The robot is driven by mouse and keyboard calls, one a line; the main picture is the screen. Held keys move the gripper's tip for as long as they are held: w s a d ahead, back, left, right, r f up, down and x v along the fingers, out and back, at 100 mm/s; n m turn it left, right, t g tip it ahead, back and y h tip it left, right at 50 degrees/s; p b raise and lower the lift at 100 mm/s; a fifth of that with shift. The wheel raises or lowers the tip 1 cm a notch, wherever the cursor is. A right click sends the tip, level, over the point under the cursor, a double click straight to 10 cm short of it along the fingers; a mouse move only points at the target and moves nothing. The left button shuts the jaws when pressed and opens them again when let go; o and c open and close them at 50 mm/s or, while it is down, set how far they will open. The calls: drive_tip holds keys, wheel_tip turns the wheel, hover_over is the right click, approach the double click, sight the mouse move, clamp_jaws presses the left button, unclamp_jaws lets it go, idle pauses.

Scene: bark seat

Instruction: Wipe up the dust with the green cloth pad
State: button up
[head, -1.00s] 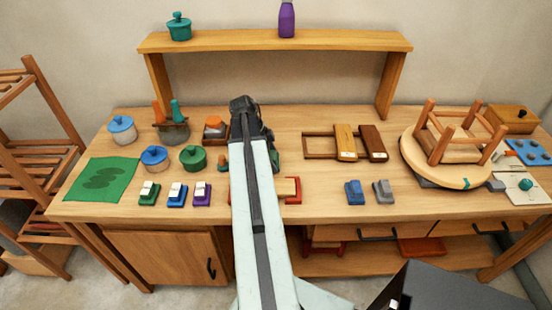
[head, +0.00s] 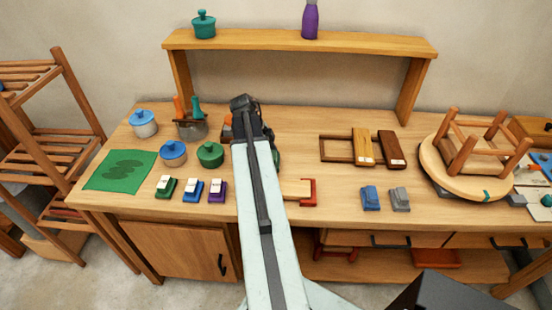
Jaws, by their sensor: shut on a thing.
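The dark end of my arm, with my gripper (head: 269,140), is over the middle of the bench. My forearm covers most of it, and its fingertips are hidden. A small dark green piece, which I take to be the green cloth pad (head: 276,159), shows at the right edge of my forearm, at the gripper. My gripper is shut on it. Whether the pad touches the bench top is hidden. I cannot make out the dust; the bench behind my forearm is covered from view.
A green mat (head: 100,178) with darker patches lies at the left. Blue (head: 370,198) and grey (head: 399,199) pads lie right of my arm. An upturned stool (head: 468,172) is farther right.

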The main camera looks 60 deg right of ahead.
sight(304, 166)
drive_tip(key=shift+w+a+f, duration=0.1)
drive_tip(key=shift+w+a, duration=0.3)
drive_tip(key=shift+w, duration=0.35)
drive_tip(key=shift+w+a+f, duration=0.1)
drive_tip(key=shift+w+a, duration=0.3)
drive_tip(key=shift+w, duration=0.35)
drive_tip(key=shift+r, duration=0.2)
drive_tip(key=shift+f, duration=0.1)
drive_tip(key=shift+s+d, duration=0.35)
drive_tip(key=shift+s, duration=0.4)
drive_tip(key=shift+s+d, duration=0.3)
drive_tip(key=shift+s, duration=0.4)
drive_tip(key=shift+s+d, duration=0.6)
drive_tip(key=shift+s, duration=0.45)
drive_tip(key=shift+s+d, duration=0.55)
drive_tip(key=shift+s, duration=0.5)
drive_tip(key=shift+s+d, duration=0.6)
drive_tip(key=shift+s, duration=0.45)
drive_tip(key=shift+s+d, duration=0.4)
drive_tip(key=shift+s, duration=0.35)
drive_tip(key=shift+s+d, duration=0.35)
drive_tip(key=shift+s, duration=0.4)
wheel_tip(304, 166, up, 6)
drive_tip(key=p, duration=0.5)
drive_tip(key=shift+p, duration=0.35)
